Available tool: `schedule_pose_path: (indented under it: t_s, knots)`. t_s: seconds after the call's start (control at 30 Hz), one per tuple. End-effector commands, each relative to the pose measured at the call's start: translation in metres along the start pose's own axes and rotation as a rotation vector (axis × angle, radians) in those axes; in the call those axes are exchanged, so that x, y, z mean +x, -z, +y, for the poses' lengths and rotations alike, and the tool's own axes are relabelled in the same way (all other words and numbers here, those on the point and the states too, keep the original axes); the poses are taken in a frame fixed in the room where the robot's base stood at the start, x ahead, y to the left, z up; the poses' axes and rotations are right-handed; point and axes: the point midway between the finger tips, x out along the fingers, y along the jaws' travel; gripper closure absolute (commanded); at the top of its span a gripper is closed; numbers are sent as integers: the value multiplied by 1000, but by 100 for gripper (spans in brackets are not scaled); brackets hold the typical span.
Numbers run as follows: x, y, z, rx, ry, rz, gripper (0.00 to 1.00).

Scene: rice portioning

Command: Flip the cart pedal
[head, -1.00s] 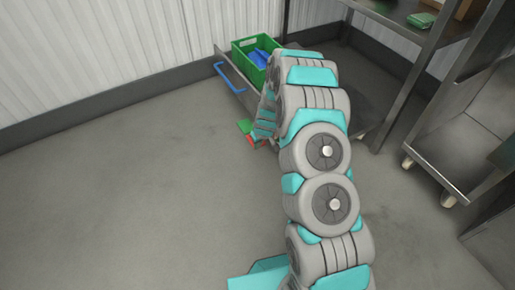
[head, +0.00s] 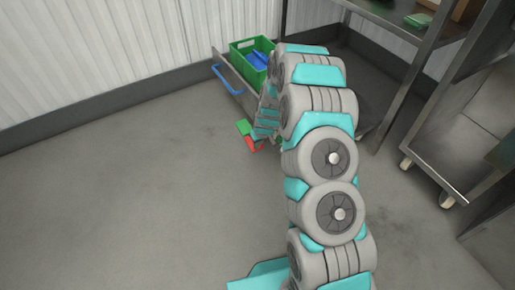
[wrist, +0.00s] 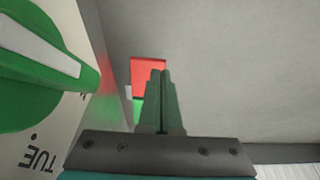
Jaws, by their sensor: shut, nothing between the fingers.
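The cart (head: 232,76) stands against the wall with a blue handle (head: 228,78). Its pedal, with a green part (head: 243,127) and a red part (head: 252,145), shows low beside my arm. In the wrist view, the red part (wrist: 147,73) and a bit of the green part (wrist: 138,108) lie just behind and left of my gripper (wrist: 159,76). My gripper is shut with nothing in it. Its fingers hide some of the pedal, and I cannot tell whether they touch it. In the head view my arm hides the gripper's tips.
A green crate (head: 250,56) with blue contents sits on the cart. A metal rack (head: 428,45) stands right; floor at left is clear.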

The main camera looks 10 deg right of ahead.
Motion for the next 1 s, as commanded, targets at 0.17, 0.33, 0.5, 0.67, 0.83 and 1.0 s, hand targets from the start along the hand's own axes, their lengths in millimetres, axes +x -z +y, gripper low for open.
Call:
schedule_pose_path:
  t_s: [0.17,0.33,0.5,0.67,0.83,1.0]
  knots:
    - [-31,-9,0,3,1,0,100]
    - [-57,-17,1,2,0,2,100]
    - [-77,-25,0,3,2,-2,100]
    - [-89,-28,0,3,1,0,100]
    - [-92,-30,0,2,1,-1,100]
    - [-92,-30,0,2,2,-1,100]
